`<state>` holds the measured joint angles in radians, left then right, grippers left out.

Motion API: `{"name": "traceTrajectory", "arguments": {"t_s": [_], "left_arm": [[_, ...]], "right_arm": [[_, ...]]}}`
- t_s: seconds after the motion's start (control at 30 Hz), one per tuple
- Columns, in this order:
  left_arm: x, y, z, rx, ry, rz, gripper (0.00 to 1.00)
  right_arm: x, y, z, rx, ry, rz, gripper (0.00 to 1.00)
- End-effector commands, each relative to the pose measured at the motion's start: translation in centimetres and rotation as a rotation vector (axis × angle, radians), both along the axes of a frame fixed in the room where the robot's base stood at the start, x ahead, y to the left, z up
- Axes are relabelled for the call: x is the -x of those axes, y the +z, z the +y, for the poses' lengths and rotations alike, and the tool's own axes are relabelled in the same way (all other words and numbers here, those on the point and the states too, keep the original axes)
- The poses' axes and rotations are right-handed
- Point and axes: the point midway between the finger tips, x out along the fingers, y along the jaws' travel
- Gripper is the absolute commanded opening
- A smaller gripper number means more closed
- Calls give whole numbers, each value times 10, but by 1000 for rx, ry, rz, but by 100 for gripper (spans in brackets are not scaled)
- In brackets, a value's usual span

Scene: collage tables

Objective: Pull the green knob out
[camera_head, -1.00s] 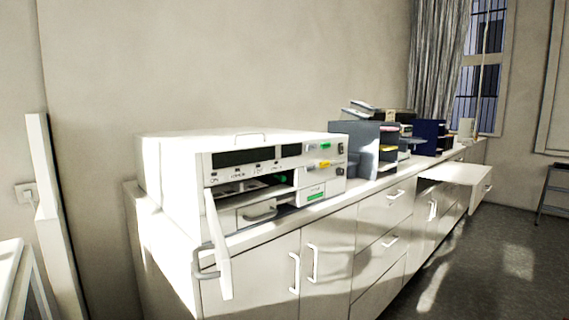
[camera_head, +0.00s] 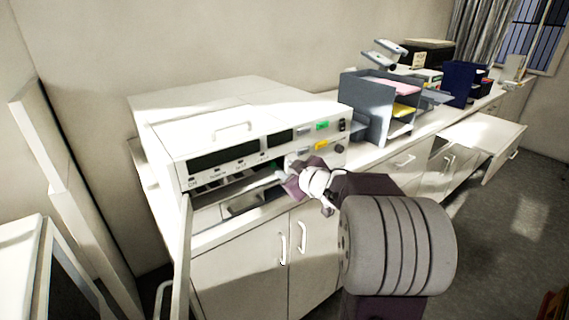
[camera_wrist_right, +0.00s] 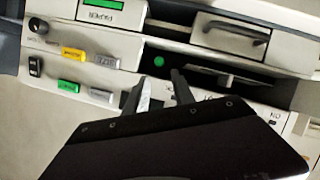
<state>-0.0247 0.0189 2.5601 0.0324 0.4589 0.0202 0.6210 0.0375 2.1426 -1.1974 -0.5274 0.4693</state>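The green knob (camera_wrist_right: 160,61) shows in the right wrist view as a small round green spot inside the dark opening of the white machine (camera_head: 240,125). My right gripper is at the machine's front, by the opening. In the right wrist view its two dark fingers (camera_wrist_right: 158,85) are spread apart with nothing between them, and the knob lies just beyond their tips. Whether they touch it I cannot tell. My left gripper is not in view.
The machine's door (camera_head: 180,262) hangs open at the left of the opening. Yellow (camera_head: 321,145) and green (camera_head: 322,126) buttons sit on the front panel. A grey paper organizer (camera_head: 365,110) stands on the counter to the right. A drawer (camera_head: 485,135) stands open farther right.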

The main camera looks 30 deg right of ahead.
Motion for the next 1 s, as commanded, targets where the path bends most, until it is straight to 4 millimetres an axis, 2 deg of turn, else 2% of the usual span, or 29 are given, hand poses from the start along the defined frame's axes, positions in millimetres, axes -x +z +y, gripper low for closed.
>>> {"name": "traceTrajectory", "arguments": {"t_s": [0.2,0.4,0.53,0.77,0.87,0.9,1.0], "left_arm": [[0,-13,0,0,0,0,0],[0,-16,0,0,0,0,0],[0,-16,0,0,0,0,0],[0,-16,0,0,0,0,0],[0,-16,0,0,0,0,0],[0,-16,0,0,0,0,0],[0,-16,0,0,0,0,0]], "right_arm": [[-41,-19,-3,-2,3,2,30],[-69,-27,-6,-1,1,2,30],[-77,-30,-7,0,-1,2,30],[-77,-29,-7,-1,-1,2,30],[-77,-29,-7,-1,-1,2,5],[-77,-29,-7,-1,-1,2,0],[-77,-29,-7,-1,-1,1,0]]}}
